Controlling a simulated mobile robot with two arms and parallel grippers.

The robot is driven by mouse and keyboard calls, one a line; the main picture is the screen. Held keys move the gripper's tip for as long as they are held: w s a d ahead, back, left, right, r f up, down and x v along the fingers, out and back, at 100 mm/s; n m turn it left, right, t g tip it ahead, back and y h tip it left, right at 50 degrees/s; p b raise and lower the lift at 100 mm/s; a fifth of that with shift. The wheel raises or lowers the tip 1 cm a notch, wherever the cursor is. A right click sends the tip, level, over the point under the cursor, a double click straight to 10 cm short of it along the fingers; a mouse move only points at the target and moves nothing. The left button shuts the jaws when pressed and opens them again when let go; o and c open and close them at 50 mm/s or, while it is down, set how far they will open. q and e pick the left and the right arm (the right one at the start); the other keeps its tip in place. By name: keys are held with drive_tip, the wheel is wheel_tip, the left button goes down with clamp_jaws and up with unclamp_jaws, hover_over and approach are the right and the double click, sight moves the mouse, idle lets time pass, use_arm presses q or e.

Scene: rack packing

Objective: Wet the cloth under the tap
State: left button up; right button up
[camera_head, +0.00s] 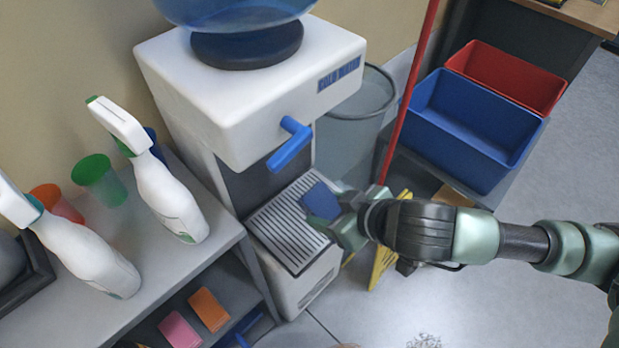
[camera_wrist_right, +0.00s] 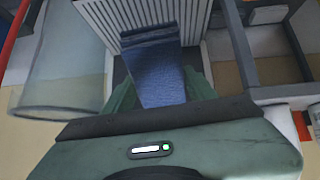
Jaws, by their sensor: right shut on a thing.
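The blue cloth (camera_head: 320,203) is held in my right gripper (camera_head: 346,212), over the right side of the drip tray (camera_head: 285,245) of the water dispenser. In the right wrist view the cloth (camera_wrist_right: 153,66) sticks out between the green fingers, with the tray's slats (camera_wrist_right: 90,12) beyond it. The dispenser's blue tap (camera_head: 290,146) is above and a little left of the cloth in the head view, with a gap between them. I see no water running. My left gripper is not in view.
Two spray bottles (camera_head: 160,185) and small cups (camera_head: 98,178) stand on a grey shelf at left. Blue (camera_head: 465,130) and red (camera_head: 510,78) bins sit at right. A clear bin (camera_head: 350,125) and a red pole (camera_head: 408,90) stand beside the dispenser.

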sight(326, 214)
drive_tip(key=s+r, duration=0.1)
drive_tip(key=s+d+r, duration=0.1)
drive_tip(key=shift+s+r, duration=0.15)
drive_tip(key=shift+s, duration=0.2)
drive_tip(key=shift+s+d+r+p, duration=0.2)
drive_tip(key=shift+s+r+p, duration=0.25)
drive_tip(key=shift+p, duration=0.7)
drive_tip(key=shift+s+d+r+p, duration=0.1)
drive_tip(key=shift+s+r+p, duration=0.15)
drive_tip(key=shift+p, duration=0.1)
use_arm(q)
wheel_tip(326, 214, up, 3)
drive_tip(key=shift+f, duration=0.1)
use_arm(e)
drive_tip(key=shift+f, duration=0.1)
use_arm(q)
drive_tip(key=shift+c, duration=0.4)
